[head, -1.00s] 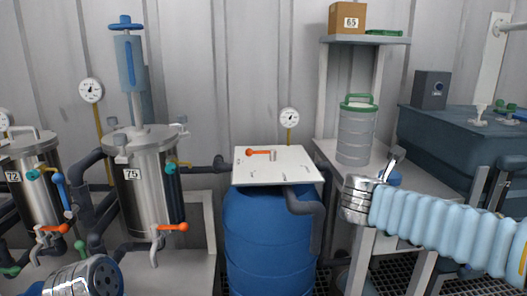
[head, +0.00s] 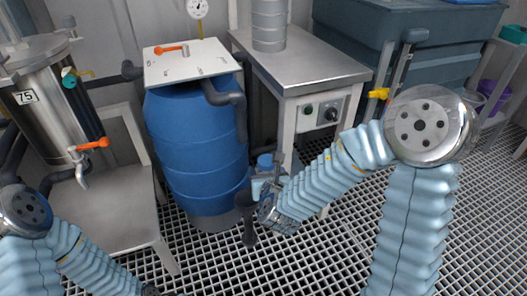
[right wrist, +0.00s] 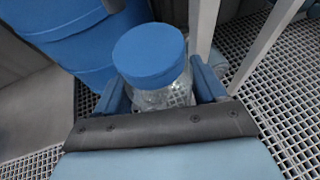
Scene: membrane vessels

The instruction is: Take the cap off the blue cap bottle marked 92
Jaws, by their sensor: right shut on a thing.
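The blue cap bottle shows in the right wrist view as a clear bottle (right wrist: 165,98) with a wide blue cap (right wrist: 149,55) on top. It stands between the two blue fingers of my right gripper (right wrist: 166,92), which is shut on its body below the cap. In the head view the blue cap (head: 265,161) shows small in front of the blue drum, by the bench leg, with my right gripper (head: 268,188) at it. The floor shows beneath. No number can be read on the bottle.
The blue drum (head: 195,145) with a white lid board (head: 185,65) stands left of the bottle. A steel-topped bench (head: 310,68) with a grey canister (head: 269,25) stands behind it. A steel vessel marked 75 (head: 45,95) is at left. Grating floor (head: 340,245) is open in front.

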